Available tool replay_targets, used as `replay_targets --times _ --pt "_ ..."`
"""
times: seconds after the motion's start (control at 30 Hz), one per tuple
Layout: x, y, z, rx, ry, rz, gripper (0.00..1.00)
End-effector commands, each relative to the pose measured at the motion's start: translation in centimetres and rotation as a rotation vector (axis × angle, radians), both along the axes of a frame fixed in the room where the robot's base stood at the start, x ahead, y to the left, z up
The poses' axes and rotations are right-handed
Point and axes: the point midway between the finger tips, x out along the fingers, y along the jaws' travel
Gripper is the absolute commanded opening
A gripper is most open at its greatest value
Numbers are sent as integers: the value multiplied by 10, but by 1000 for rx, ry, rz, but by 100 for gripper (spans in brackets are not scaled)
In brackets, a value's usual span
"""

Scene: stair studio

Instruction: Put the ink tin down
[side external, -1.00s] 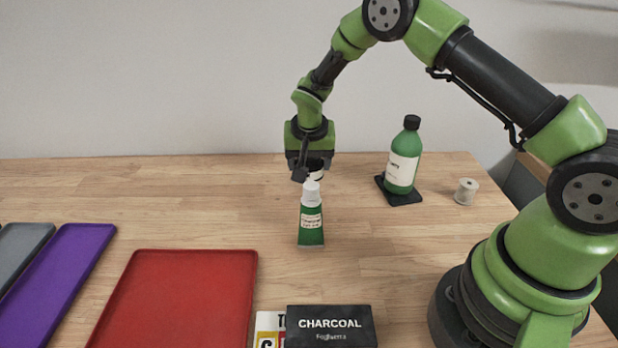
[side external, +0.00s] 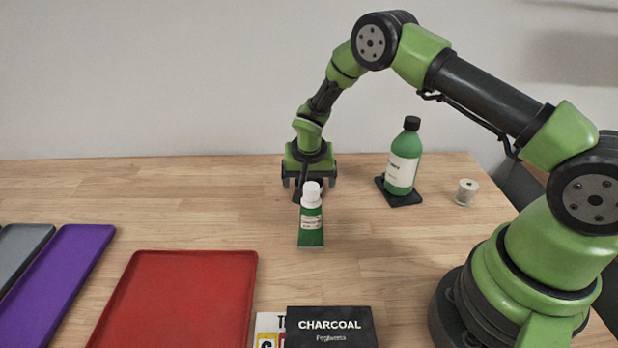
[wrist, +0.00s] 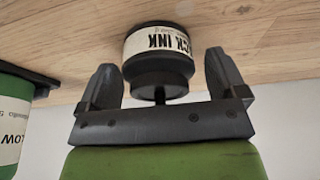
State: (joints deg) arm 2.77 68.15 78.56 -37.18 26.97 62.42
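The ink tin (wrist: 158,50) shows in the wrist view as a dark, round tin with a white label reading "CK INK", upside down in the picture, and a dark knob towards my gripper. My gripper (wrist: 162,62) is open, with one finger on each side of the tin. A clear gap shows at the right finger; the left finger is close to the tin, and I cannot tell whether it touches. The tin's far end appears to meet the wooden table (side external: 200,205). In the side view my gripper is low over the table, and the green tube hides most of the tin.
The green tube (side external: 311,228) with a white cap stands just in front of my gripper. A green bottle (side external: 403,165) on a black coaster (side external: 398,196) and a spool (side external: 466,192) are to the right. Nearer are a red tray (side external: 180,300), purple tray (side external: 55,280) and charcoal box (side external: 330,328).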

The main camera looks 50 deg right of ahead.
Motion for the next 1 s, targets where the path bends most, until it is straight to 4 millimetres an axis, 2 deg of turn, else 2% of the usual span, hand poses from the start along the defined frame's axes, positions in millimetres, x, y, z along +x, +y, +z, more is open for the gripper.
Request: replay_targets --times 0.13,0.27,0.7,0.83,1.0 --pt "0 0 3 0 -2 -1 91" --pt "-2 3 16 0 -3 0 91" --pt "-21 22 100 -1 -3 1 91" --pt "-24 24 113 0 -3 1 91" --pt "-25 25 119 0 0 -1 91"
